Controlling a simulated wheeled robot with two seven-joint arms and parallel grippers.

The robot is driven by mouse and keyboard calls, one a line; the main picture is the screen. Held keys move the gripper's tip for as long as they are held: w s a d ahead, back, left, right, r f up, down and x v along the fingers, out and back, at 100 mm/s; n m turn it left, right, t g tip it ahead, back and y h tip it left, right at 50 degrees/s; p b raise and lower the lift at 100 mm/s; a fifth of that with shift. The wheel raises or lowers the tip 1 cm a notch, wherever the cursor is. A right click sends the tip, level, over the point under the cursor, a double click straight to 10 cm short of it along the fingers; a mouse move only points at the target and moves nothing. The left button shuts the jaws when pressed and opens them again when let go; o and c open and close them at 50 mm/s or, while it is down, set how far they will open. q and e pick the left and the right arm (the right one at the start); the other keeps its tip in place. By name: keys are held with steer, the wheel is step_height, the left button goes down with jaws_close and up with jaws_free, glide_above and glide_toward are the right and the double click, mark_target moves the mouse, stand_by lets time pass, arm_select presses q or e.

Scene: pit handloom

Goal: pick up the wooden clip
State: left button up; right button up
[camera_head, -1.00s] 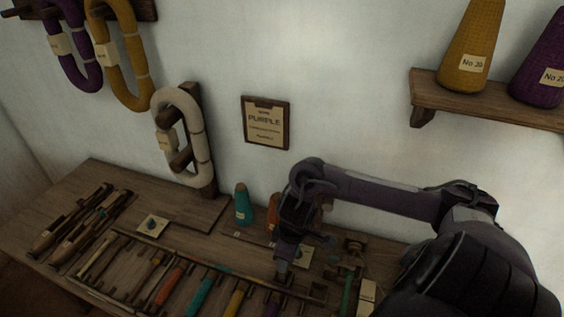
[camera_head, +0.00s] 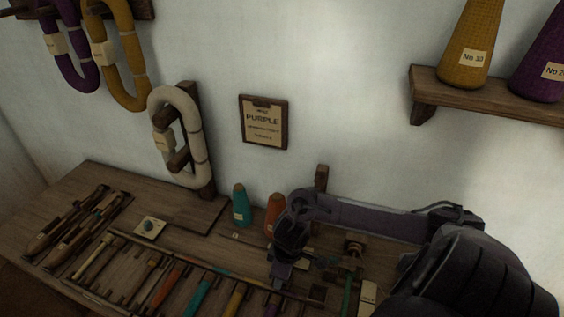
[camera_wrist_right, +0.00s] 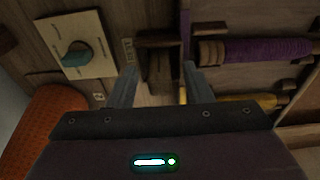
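A dark brown wooden piece (camera_wrist_right: 160,62), which looks like the wooden clip, lies between the fingers in the right wrist view. My right gripper (camera_wrist_right: 160,82) is open, with one finger on each side of it; I cannot tell whether they touch it. In the head view my right gripper (camera_head: 279,279) is low over the bench, behind the rack of bobbins. My left gripper is not in view.
A purple bobbin (camera_wrist_right: 255,50) and a yellow one (camera_wrist_right: 235,103) lie close to the right finger. A card (camera_wrist_right: 76,45) with a teal piece and an orange cone (camera_wrist_right: 45,120) are to the left. Shuttles (camera_head: 75,222) lie on the bench's left.

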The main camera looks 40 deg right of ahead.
jaws_close()
steer(key=shift+r, duration=0.15)
step_height(320, 180, up, 8)
steer(key=shift+w+r+p, duration=0.1)
steer(key=shift+r+p, duration=0.1)
steer(key=shift+p, duration=0.75)
step_height(320, 180, up, 11)
steer(key=p, duration=0.5)
steer(key=shift+r, duration=0.2)
